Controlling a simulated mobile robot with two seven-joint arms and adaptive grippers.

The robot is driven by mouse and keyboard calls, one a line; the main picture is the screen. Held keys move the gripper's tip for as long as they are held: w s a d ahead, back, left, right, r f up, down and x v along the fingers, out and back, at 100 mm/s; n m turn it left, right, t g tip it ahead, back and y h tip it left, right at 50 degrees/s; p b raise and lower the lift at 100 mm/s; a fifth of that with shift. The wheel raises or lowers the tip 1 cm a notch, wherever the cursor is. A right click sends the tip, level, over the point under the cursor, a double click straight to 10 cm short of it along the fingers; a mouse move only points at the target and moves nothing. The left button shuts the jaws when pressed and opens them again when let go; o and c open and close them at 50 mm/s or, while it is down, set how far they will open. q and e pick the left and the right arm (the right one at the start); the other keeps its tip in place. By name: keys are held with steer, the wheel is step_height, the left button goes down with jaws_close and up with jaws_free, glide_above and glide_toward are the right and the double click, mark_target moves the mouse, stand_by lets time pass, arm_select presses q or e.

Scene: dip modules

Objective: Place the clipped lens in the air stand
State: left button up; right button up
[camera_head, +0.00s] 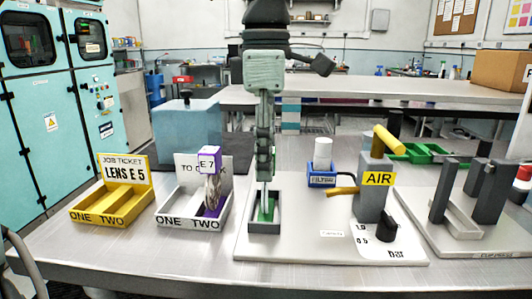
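My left gripper (265,190) points straight down, its fingers seen edge-on and close together. Its tips are over a small grey open-topped holder (265,226) on the white board. A green piece (266,211) shows inside the holder, just below the tips; whether the fingers grip it is unclear. The air stand is a grey post with a yellow AIR label (377,179), yellow levers and a black knob (385,233). A purple-clipped lens marked E 7 (213,188) stands in the right part of a white tray (181,221). My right gripper is out of view.
A yellow tray (96,217) with a job ticket reading LENS E 5 (125,170) stands at left. A blue FILTER box (322,180) with a white cylinder is behind the air stand's left side. A grey two-post fixture (463,221) is at right. The table front is clear.

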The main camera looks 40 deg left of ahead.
arm_select(q)
steer(key=shift+r, duration=0.25)
step_height(320, 180, up, 12)
steer(key=shift+p, duration=0.3)
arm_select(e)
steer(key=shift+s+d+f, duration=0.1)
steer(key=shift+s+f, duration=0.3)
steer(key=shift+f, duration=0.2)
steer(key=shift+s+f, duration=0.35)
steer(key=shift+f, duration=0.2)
arm_select(q)
steer(key=shift+f, duration=0.1)
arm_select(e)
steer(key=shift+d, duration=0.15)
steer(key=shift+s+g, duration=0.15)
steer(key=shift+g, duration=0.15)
